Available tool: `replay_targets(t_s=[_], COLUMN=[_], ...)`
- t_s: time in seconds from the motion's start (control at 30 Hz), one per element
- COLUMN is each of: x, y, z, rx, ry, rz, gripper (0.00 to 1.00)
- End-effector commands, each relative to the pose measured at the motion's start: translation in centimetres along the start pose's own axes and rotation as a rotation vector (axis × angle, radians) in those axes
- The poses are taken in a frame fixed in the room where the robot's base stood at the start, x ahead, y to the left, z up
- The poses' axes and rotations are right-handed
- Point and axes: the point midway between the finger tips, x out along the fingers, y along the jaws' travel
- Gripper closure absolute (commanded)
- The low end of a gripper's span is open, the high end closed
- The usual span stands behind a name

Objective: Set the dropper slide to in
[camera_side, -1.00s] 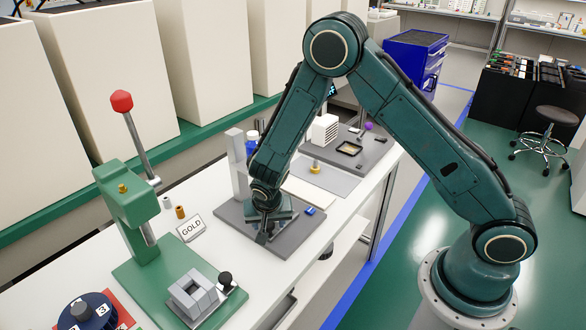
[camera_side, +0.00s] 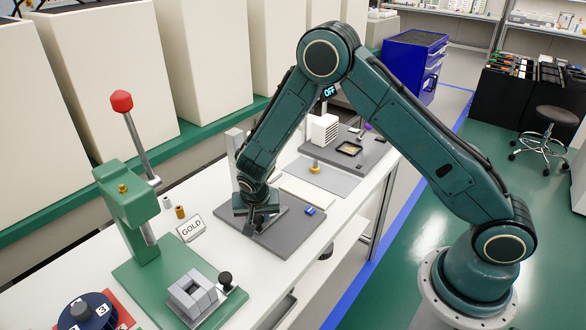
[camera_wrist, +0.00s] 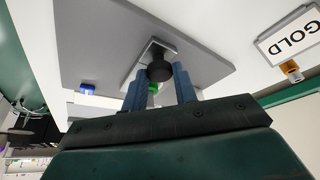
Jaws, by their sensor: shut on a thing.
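The dropper slide shows in the wrist view as a round black knob (camera_wrist: 160,70) on a pale plate (camera_wrist: 145,62), on a grey base (camera_wrist: 95,45). My gripper (camera_wrist: 161,80) has its two blue fingers on either side of the knob and is shut on it. A small green piece (camera_wrist: 154,88) shows between the fingers. In the side view my gripper (camera_side: 262,222) is low over the grey base (camera_side: 285,238), and its fingers and the arm hide most of the slide. A tall grey post (camera_side: 233,150) stands behind the gripper.
A small blue block (camera_side: 309,211) lies on the base to the right of my gripper. A GOLD sign (camera_side: 191,228) and a green lever press (camera_side: 125,200) with a red-tipped handle stand to the left. A grey mat (camera_side: 330,176) lies beyond.

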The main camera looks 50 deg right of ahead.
Motion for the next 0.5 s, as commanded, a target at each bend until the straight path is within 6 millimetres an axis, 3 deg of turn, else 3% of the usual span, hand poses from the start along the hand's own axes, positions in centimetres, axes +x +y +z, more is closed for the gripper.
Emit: replay_targets(t_s=[0.3, 0.5], x=[1.1, 1.3], y=[-2.7, -3.3], z=[-2.4, -3.0], rx=[0.0, -0.001], ry=[0.001, 0.001], rz=[-0.004, -0.004], gripper=[1.0, 1.0])
